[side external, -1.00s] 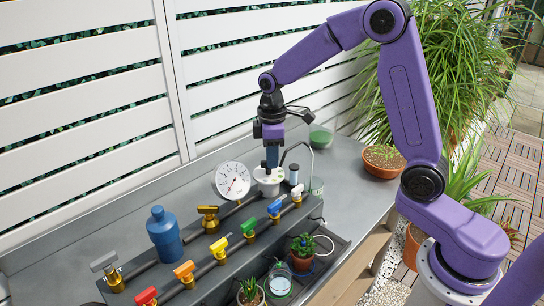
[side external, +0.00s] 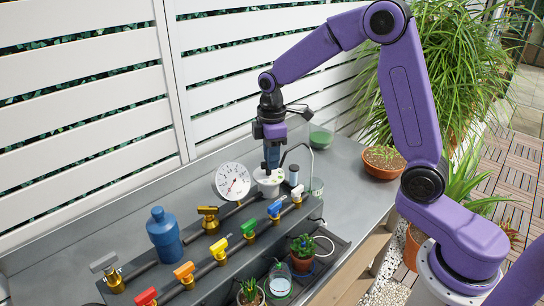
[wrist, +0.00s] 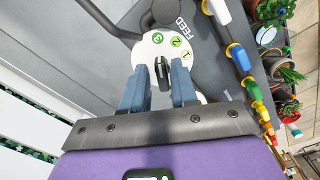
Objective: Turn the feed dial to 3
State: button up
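The feed dial (wrist: 146,50) is a white disc with green numbers 1, 2 and 3 on its face and a dark raised grip (wrist: 161,72) at its middle. The grip's end faces roughly toward the 3, with the 2 and 1 to the right. My gripper (wrist: 159,75) points down at the dial, with one blue finger on each side of the dark grip. The fingers are very near it, but contact is not clear. In the side view the dial (side external: 262,185) sits below my gripper (side external: 271,168), which partly hides it.
A round white gauge (side external: 232,180) stands close left of the dial. A grey-capped cylinder (side external: 293,174) and a thin curved pipe stand close right. Valves with coloured handles line the front, with a blue bottle (side external: 163,232) at left. The bench's back right is mostly clear.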

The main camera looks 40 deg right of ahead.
jog(key=shift+o, duration=0.2)
jog(key=shift+f, duration=0.1)
notch_tip(320, 180, up, 18)
jog(key=shift+f, duration=0.25)
dwell(0.3)
jog(key=shift+s, duration=0.1)
jog(key=s+a+f, duration=0.3)
jog(key=s, duration=0.4)
jog(key=s+a+f, duration=0.3)
jog(key=s+f, duration=0.1)
jog(key=s, duration=0.3)
jog(key=s+d+f, duration=0.2)
jog(key=s+f, duration=0.1)
jog(key=s, duration=0.5)
jog(key=s+d+f, duration=0.2)
jog(key=s+f, duration=0.2)
jog(key=s, duration=0.5)
jog(key=shift+d, duration=0.25)
